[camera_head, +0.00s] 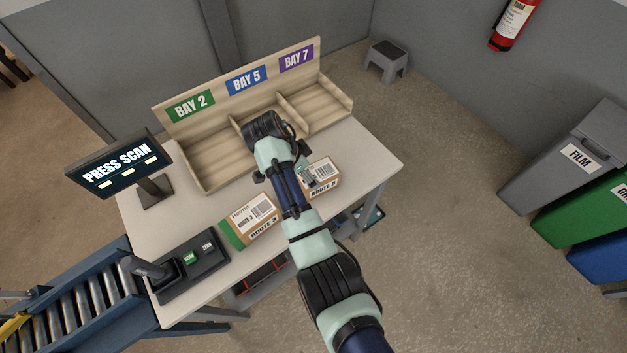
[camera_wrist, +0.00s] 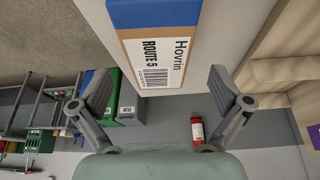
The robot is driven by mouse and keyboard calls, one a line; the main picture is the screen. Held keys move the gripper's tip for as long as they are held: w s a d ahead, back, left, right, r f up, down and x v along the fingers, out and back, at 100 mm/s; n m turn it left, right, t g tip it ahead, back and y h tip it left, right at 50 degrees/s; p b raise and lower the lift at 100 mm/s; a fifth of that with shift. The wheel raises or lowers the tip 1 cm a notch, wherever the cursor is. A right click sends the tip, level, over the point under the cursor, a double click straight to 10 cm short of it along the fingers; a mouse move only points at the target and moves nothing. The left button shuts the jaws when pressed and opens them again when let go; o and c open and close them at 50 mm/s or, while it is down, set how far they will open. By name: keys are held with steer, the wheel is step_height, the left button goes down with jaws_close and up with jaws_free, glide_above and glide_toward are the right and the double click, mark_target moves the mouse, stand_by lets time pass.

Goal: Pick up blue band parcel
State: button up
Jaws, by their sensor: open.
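The blue band parcel (camera_wrist: 165,55) is a brown box with a blue end band and a white label reading Hovrin, ROUTE 5. It fills the upper middle of the wrist view. In the head view this parcel (camera_head: 323,178) lies on the table right of my arm, its left part and band hidden by the arm and gripper. My gripper (camera_wrist: 160,88) is open, one finger on each side of the parcel's near end in the wrist view. I cannot tell whether the fingers touch it. In the head view my gripper (camera_head: 304,173) is at the parcel's left side, partly hidden.
A green band parcel (camera_head: 238,234) lies on the table (camera_head: 375,160) left of my arm. A wooden rack (camera_head: 205,160) with bays 2, 5 and 7 stands behind. A PRESS SCAN screen (camera_head: 120,163) and a black button panel (camera_head: 200,272) are at the left. The table's right corner is clear.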

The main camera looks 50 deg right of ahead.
mark_target(313, 174)
steer(key=x, duration=0.4)
steer(key=shift+s+d+f+b, duration=0.15)
steer(key=shift+f+b, duration=0.1)
steer(key=shift+b, duration=0.15)
steer(key=shift+c, duration=0.3)
steer(key=shift+r, duration=0.1)
steer(key=c, duration=1.4)
step_height(313, 174, up, 20)
steer(key=p, duration=0.8)
